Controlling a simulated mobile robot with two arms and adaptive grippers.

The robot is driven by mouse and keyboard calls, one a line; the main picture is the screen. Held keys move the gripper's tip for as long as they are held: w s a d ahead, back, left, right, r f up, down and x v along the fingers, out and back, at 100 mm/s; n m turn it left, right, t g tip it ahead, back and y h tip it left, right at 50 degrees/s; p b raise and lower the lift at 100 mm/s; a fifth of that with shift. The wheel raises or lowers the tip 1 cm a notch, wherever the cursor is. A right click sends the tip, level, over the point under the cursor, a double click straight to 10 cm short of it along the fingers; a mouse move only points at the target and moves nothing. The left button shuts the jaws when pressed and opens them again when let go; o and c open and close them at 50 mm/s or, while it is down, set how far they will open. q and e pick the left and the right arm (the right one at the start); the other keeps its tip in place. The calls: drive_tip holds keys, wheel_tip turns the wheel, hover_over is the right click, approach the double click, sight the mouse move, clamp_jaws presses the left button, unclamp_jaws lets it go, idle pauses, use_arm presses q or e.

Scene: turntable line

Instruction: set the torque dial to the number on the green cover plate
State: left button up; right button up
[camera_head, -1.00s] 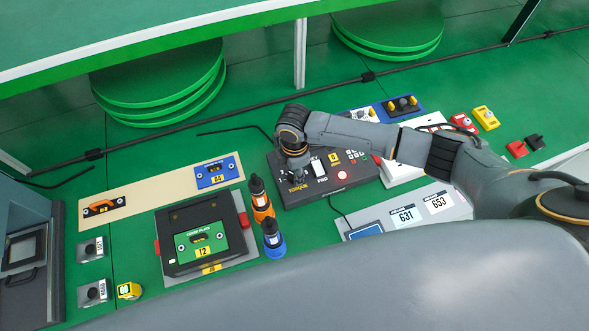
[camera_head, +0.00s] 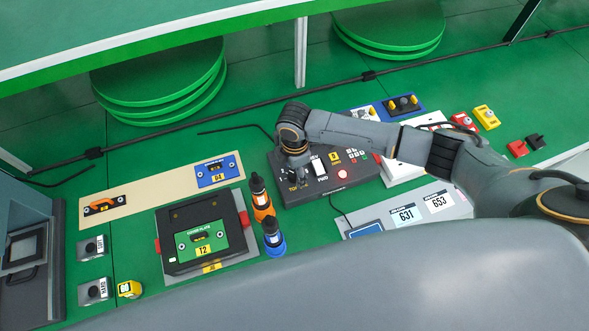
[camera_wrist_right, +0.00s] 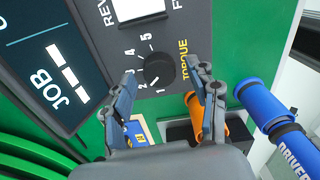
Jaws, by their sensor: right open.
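The torque dial (camera_wrist_right: 158,70) is a dark round knob on the dark control panel (camera_head: 345,190), with TORQUE printed beside it and numbers 1 to 5 around part of it. I cannot clearly read its pointer. My right gripper (camera_wrist_right: 161,68) is open, its fingertips on either side of the dial in the wrist view; I cannot tell whether they touch it. The green cover plate (camera_head: 190,254) lies in a black frame and has a yellow label that seems to read T2. My left gripper is not in view.
An orange bottle-like tool (camera_head: 262,205) and a blue one (camera_head: 273,240) stand between the frame and the panel. A grey board with number cards (camera_head: 462,211) lies right of them. A beige strip (camera_head: 150,195) holds a blue plate. Stacked green discs (camera_head: 160,85) stand behind.

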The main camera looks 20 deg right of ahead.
sight(295, 174)
wheel_tip(295, 174, up, 12)
drive_tip(key=shift+f, duration=0.15)
drive_tip(key=shift+s+f, duration=0.1)
idle(0.6)
